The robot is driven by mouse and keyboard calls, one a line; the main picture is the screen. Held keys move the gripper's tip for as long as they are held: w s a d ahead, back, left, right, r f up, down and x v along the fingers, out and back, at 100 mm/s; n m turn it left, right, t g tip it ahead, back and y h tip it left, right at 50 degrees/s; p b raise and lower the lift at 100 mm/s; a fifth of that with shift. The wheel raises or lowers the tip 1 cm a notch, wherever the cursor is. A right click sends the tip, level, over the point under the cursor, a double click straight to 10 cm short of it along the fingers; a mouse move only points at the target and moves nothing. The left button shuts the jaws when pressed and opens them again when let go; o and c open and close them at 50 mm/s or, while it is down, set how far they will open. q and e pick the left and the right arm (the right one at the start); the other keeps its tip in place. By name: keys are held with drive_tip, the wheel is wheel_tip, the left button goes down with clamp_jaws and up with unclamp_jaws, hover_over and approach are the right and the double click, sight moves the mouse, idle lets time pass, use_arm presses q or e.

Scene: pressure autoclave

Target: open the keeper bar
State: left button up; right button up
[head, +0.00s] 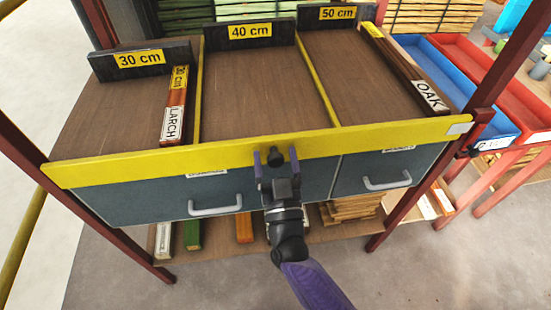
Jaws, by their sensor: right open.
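The keeper bar is a long yellow bar (400,136) that runs across the front edge of the rack's top shelf, in front of the wood lanes. A small dark knob (275,155) sits at the middle of the bar. My right gripper (275,158) is at the knob, with its two purple fingers spread, one on each side of it. I cannot tell whether the fingers touch the knob. The gripper hides part of the front below the bar. My left gripper is not in view.
Two grey drawers (130,205) with pale handles (215,208) lie below the bar. A LARCH piece (173,120) and an OAK piece (420,88) lie on the shelf. Red posts (490,80) stand at the sides. Blue (440,75) and red bins (480,65) stand at right.

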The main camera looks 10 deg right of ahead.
clamp_jaws()
idle(1.4)
